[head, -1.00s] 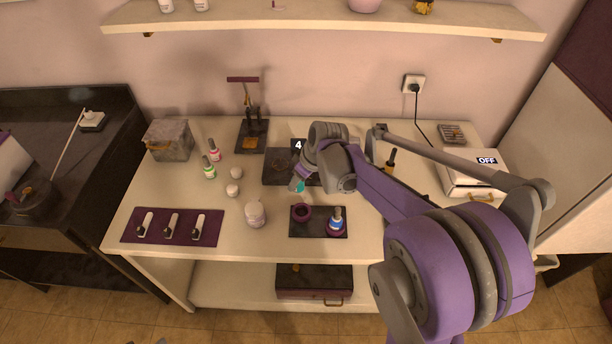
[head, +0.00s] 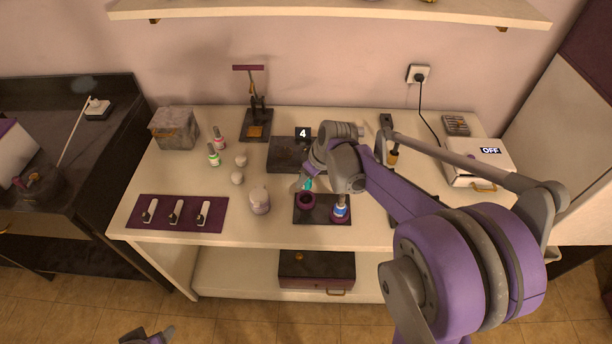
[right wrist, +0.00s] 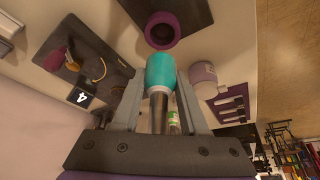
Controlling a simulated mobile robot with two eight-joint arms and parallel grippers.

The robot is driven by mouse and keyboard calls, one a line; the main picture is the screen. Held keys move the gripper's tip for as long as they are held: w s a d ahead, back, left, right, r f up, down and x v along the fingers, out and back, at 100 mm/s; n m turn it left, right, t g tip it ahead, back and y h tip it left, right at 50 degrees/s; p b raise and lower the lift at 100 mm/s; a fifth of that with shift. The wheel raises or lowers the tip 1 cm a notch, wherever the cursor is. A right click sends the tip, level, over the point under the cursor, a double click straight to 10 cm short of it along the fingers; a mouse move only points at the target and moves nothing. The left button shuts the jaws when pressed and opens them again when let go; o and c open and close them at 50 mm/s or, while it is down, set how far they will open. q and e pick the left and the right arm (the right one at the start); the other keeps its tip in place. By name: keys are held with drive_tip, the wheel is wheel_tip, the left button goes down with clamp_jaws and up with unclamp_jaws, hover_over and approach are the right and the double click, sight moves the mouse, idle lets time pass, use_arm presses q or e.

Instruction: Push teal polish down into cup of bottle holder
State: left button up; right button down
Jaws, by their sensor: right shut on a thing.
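The teal polish (head: 308,184) is in my right gripper (head: 300,184), just behind and above the left cup (head: 306,202) of the bottle holder (head: 323,215). In the right wrist view the gripper (right wrist: 160,104) is shut on its silver cap, and the teal body (right wrist: 160,72) points at the open purple cup (right wrist: 162,30). The body looks very close to the rim; I cannot tell whether they touch. The holder's right cup holds a blue polish (head: 340,210).
A white jar (head: 259,200) stands left of the holder. A purple mat (head: 190,226) with several nail tips lies further left. Green (head: 213,156) and pink (head: 219,138) polishes stand at the back left.

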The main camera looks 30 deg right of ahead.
drive_tip(key=shift+f+b, duration=1.45)
drive_tip(key=shift+f, duration=0.95)
drive_tip(key=shift+f+b, duration=0.7)
drive_tip(key=shift+f, duration=0.25)
drive_tip(key=shift+c, duration=1.8)
unclamp_jaws()
drive_tip(key=p+v, duration=0.1)
drive_tip(key=v, duration=0.9)
drive_tip(key=shift+s+r, duration=0.15)
drive_tip(key=shift+r, duration=0.25)
drive_tip(key=s+a+m+p, duration=0.2)
drive_tip(key=s+a, duration=0.4)
drive_tip(key=s, duration=0.2)
drive_tip(key=s+a+f+m+t+h+p, duration=0.1)
drive_tip(key=s+a+m+p, duration=0.1)
drive_tip(key=s+a, duration=0.3)
drive_tip(key=s, duration=0.4)
drive_tip(key=shift+s+a+h, duration=0.15)
drive_tip(key=shift+a+h, duration=0.15)
drive_tip(key=shift+a, duration=0.1)
